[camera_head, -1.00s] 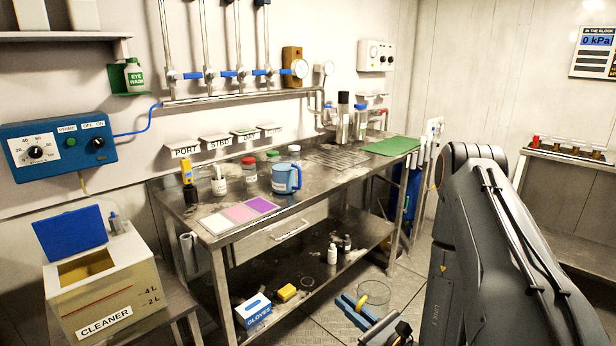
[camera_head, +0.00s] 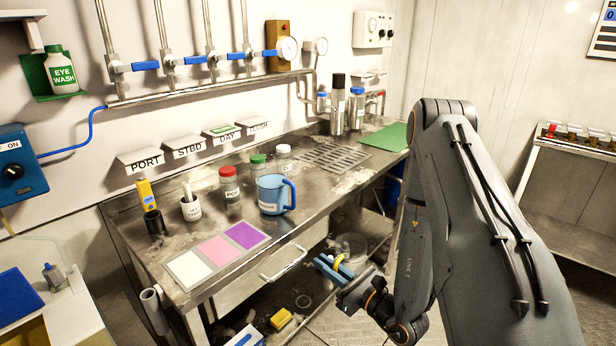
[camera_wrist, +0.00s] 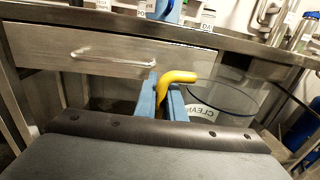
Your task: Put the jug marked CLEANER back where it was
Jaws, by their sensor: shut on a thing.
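The jug marked CLEANER is a clear jug (camera_head: 352,243) with a yellow handle, in front of the bench. In the wrist view its yellow handle (camera_wrist: 178,77) is between my blue fingers, and part of its label (camera_wrist: 212,112) reads CLEAN. My gripper (camera_head: 335,267) is shut on the handle; the fingertips also show in the wrist view (camera_wrist: 165,98). The jug looks roughly upright and hangs in front of the bench edge, right of the drawer. Its contents cannot be made out.
The steel bench (camera_head: 125,225) carries a blue jug (camera_head: 275,194), several bottles and a colour card (camera_head: 218,252). The drawer handle (camera_head: 283,262) juts out left of my gripper. A green mat (camera_head: 386,136) lies at the bench's far right. A tank (camera_head: 62,325) stands lower left.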

